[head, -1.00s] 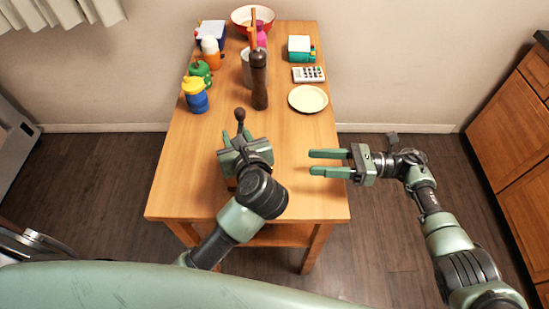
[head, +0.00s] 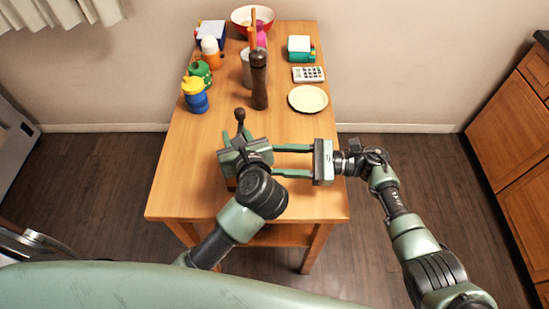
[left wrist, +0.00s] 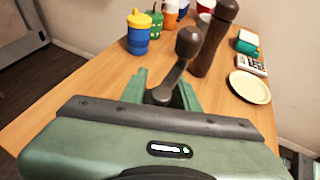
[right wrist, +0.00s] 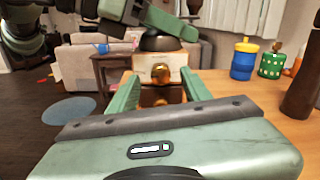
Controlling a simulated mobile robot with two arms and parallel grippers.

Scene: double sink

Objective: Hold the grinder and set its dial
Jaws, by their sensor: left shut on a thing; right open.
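The grinder is a small coffee mill with a pale wooden body (right wrist: 178,63), a black domed top (right wrist: 160,43) and a round brass knob (right wrist: 161,74) on the side facing my right gripper. Its crank handle with a dark ball knob (head: 240,115) sticks up past my left gripper; it also shows in the left wrist view (left wrist: 188,42). My left gripper (head: 243,142) is shut on the grinder near its top and hides most of it from above. My right gripper (head: 277,160) is open, level, to the right of the grinder, its fingers pointing at it with the brass knob between them in the right wrist view (right wrist: 160,92).
A tall dark pepper mill (head: 259,80) stands behind the grinder. A cream plate (head: 308,98) and a calculator (head: 308,74) lie at the right. A blue and yellow cup (head: 195,97) and other items line the left edge. The table's front (head: 180,205) is clear.

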